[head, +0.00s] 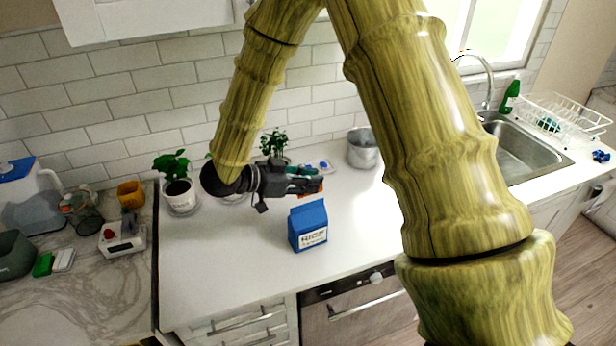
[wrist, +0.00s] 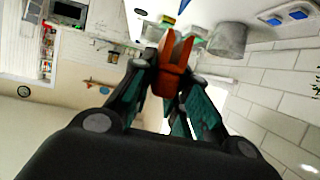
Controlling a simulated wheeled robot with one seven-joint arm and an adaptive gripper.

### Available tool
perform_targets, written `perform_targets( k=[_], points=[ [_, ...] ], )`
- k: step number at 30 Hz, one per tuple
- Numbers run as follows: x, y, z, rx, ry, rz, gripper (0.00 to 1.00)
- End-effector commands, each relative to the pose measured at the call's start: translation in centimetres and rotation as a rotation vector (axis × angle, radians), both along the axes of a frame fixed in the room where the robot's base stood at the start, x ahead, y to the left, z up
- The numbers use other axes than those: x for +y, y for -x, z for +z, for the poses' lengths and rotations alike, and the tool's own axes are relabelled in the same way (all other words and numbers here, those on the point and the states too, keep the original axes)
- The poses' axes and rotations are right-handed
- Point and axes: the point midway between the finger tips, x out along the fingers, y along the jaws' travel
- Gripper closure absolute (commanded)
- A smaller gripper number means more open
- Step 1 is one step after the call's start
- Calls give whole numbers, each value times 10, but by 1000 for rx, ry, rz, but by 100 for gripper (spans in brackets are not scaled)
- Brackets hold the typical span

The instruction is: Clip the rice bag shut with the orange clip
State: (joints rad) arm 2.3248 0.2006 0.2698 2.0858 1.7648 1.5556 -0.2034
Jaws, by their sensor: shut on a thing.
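The blue rice bag (head: 308,226) stands upright on the white counter in the head view, with "RICE" lettering on its front. My gripper (head: 305,180) is above and just behind the top of the bag, apart from it as far as I can tell. It is shut on the orange clip (wrist: 174,66), which shows between the teal-padded fingers in the wrist view (wrist: 170,88). In the head view only a little orange of the clip shows at the fingertips. The bag cannot be clearly made out in the wrist view.
Behind my gripper stand potted plants (head: 178,184) and a metal pot (head: 362,150). A sink (head: 520,150) and a white dish rack (head: 560,118) are at the right. The counter around the bag is clear.

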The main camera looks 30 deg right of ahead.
Motion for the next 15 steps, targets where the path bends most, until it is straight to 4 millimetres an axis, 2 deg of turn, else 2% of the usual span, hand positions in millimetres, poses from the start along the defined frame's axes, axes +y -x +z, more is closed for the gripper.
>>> perform_targets(
  k=[6,15],
  points=[
    [0,-1,-20,2,1,0,96],
    [0,-1,-30,1,0,-1,96]
  ],
)
